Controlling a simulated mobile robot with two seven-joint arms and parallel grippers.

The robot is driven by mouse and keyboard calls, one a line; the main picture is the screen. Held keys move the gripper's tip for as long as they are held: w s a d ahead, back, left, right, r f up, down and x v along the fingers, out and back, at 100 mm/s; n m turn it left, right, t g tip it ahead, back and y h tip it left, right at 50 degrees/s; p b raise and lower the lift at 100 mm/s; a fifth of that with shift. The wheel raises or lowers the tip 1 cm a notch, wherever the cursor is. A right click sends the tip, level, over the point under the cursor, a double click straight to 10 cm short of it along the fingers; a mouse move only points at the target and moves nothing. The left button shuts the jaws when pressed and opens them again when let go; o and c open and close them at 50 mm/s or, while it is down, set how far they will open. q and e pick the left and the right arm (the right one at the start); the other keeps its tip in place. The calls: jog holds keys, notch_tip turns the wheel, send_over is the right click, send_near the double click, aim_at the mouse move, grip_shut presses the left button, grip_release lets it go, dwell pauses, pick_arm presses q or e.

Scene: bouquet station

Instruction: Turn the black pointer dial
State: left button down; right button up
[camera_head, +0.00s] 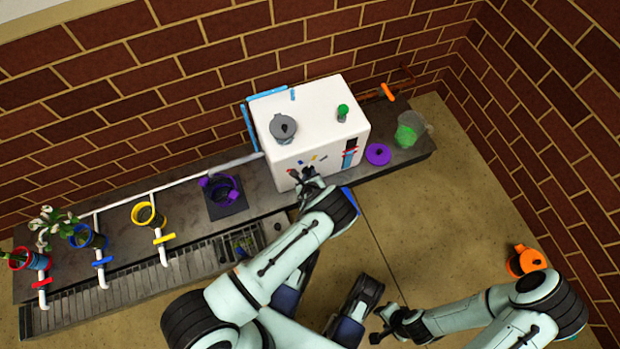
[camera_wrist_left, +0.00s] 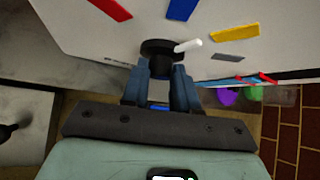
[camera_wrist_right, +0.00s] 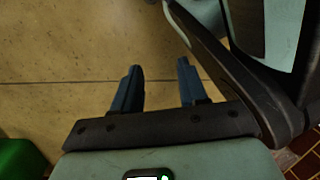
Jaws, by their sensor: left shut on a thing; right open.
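The black pointer dial (camera_wrist_left: 160,50) is on the front face of the white box (camera_head: 315,118). A white pointer (camera_wrist_left: 188,45) sticks out from it to the right in the left wrist view. Red (camera_wrist_left: 112,8), blue (camera_wrist_left: 181,9), yellow (camera_wrist_left: 236,33) and grey marks lie around the dial. My left gripper (camera_wrist_left: 160,85) is shut on the dial's knob, with one finger on each side. In the head view my left gripper (camera_head: 305,180) is at the box front and mostly hides the dial. My right gripper (camera_wrist_right: 157,85) is open and empty above the floor.
A counter (camera_head: 120,240) runs along the brick wall with red, blue and yellow valves, pots and plants. A purple lid (camera_head: 378,154) and a green container (camera_head: 408,130) stand right of the box. An orange pot (camera_head: 526,260) is on the floor at the right.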

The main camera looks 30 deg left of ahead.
pick_arm(q)
jog(key=shift+w+d+f+m+g+y+b, duration=0.1)
jog(key=shift+w+d+m+g+y+b, duration=0.1)
jog(key=shift+m+g+y, duration=0.6)
jog(key=shift+w+d+m+g+y+b, duration=0.2)
jog(key=shift+m+g+y, duration=0.4)
jog(key=shift+g+y, duration=0.45)
jog(key=shift+w+d+f+m+g+y+b, duration=0.1)
jog(key=shift+w+d+m+g+y+b, duration=0.1)
jog(key=shift+m+g+y, duration=0.7)
pick_arm(e)
jog(key=shift+s+d+f+g, duration=0.1)
jog(key=shift+s+f+g, duration=0.25)
jog(key=shift+s, duration=0.5)
jog(key=shift+s+d+f+g, duration=0.1)
jog(key=shift+s+f+g, duration=0.15)
jog(key=shift+s+f, duration=0.4)
pick_arm(q)
jog(key=shift+s+g, duration=0.1)
jog(key=shift+g, duration=0.15)
pick_arm(e)
jog(key=shift+s+r, duration=0.15)
jog(key=shift+r, duration=0.05)
pick_arm(q)
jog(key=c, duration=0.9)
grip_release()
jog(key=shift+o, duration=0.2)
jog(key=shift+a, duration=0.1)
